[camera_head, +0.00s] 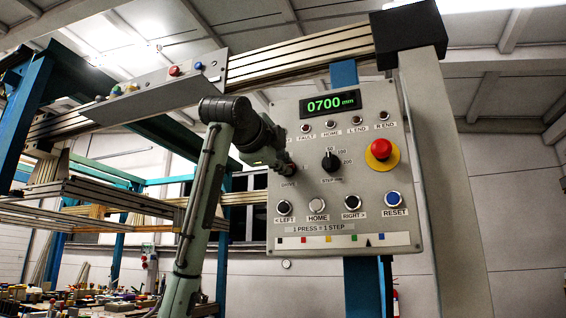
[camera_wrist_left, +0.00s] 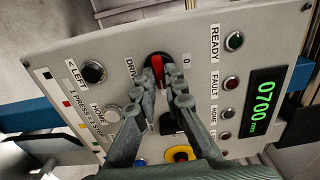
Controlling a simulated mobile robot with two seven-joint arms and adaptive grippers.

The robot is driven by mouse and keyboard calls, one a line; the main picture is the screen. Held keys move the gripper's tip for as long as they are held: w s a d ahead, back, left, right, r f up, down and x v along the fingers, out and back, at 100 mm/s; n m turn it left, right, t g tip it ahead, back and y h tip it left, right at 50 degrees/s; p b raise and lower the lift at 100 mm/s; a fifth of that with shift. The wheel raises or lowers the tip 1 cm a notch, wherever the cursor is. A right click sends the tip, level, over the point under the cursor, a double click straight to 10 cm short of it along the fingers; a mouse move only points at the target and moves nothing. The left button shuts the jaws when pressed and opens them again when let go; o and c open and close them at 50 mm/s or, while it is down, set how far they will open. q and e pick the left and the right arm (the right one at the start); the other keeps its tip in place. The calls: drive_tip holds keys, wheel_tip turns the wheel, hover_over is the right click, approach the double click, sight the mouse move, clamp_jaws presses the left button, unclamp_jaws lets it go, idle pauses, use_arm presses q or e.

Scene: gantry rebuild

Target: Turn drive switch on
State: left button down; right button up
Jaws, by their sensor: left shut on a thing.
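The drive switch (camera_wrist_left: 157,68) has a red handle on a dark round base. It is set in the grey control panel (camera_head: 357,270), above the word DRIVE in the head view. My left gripper (camera_head: 287,166) reaches the panel's left side and hides the switch there. In the left wrist view the fingers of this gripper (camera_wrist_left: 163,84) are shut on the red handle, one on each side. My right gripper is not in view.
The display (camera_head: 331,103) reads 0700 mm. A step knob (camera_head: 330,162), a red emergency stop button (camera_head: 381,150), and the LEFT, HOME, RIGHT and RESET buttons are close by on the panel. A beam (camera_head: 300,55) runs above. A cluttered bench is at lower left.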

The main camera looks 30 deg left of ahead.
use_arm(q)
drive_tip(key=shift+d+f+m, duration=0.1)
drive_tip(key=shift+m, duration=0.2)
drive_tip(key=c, duration=1.6)
unclamp_jaws()
drive_tip(key=shift+s, duration=0.1)
drive_tip(key=v, duration=1.1)
drive_tip(key=shift+s+d, duration=0.2)
drive_tip(key=shift+s, duration=0.2)
